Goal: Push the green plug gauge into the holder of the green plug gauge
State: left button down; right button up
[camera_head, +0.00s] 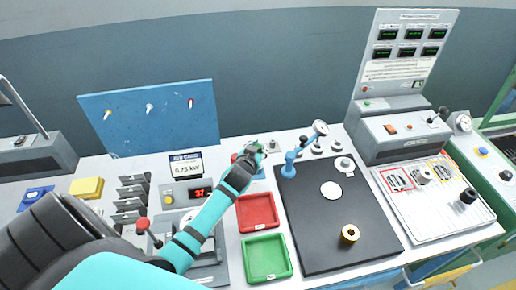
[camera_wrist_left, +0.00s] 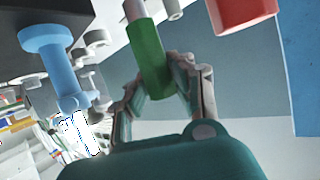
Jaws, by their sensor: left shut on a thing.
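The green plug gauge (camera_wrist_left: 152,62) is a green body with a pale grey end, held between the fingers of my left gripper (camera_wrist_left: 160,80) in the left wrist view. In the head view my left gripper (camera_head: 254,150) is at the back of the bench, above the red tray and left of the blue stand. The gauge is too small and covered there to make out clearly. Several small grey round pieces (camera_head: 317,148) stand at the back beside the gripper. I cannot tell which is the holder of the green plug gauge. My right gripper is not in view.
The blue stand with a dial (camera_head: 290,166) is close to the gripper's right, on the black plate's (camera_head: 310,230) back left corner. A red tray (camera_head: 257,226) and a green tray (camera_head: 290,259) lie in front. A blue panel (camera_head: 150,130) stands behind left.

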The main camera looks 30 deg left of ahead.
pick_arm(q)
jog(key=shift+f+b, duration=1)
jog(key=shift+f, duration=0.3)
dwell(0.6)
jog(key=shift+f, duration=0.35)
dwell(0.4)
jog(key=c, duration=1.1)
grip_release()
jog(key=v, duration=1.2)
jog(key=shift+d, duration=0.1)
jog(key=shift+f, duration=0.1)
